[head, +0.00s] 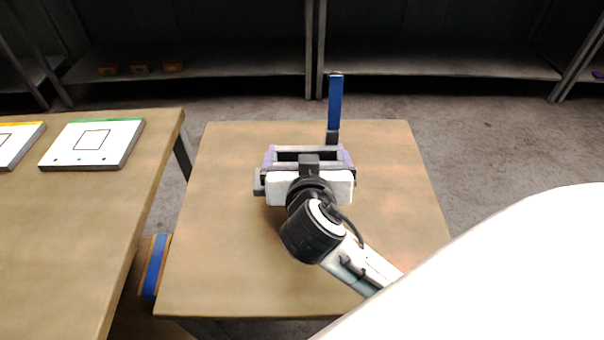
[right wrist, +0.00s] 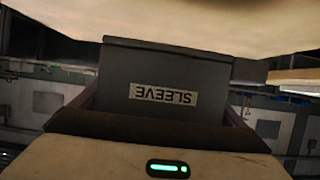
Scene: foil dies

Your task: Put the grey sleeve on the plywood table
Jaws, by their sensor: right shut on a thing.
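The plywood table (head: 225,270) is the small square-topped table in the middle of the head view. My right gripper (head: 308,158) is over its far half, pointing away from me. It is shut on the grey sleeve (head: 308,149), whose dark opening shows between the purple-sided fingers. In the right wrist view the grey sleeve (right wrist: 165,65) fills the middle, with its white SLEEVE label upside down. The sleeve's edge lies against the pale tabletop (right wrist: 200,18) in that view; I cannot tell whether they touch. My left gripper is not in view.
A blue upright piece (head: 335,105) stands just beyond the sleeve, near the table's far edge. Another table (head: 60,220) at left holds white square panels (head: 92,143). A blue-striped box (head: 155,265) is between the tables.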

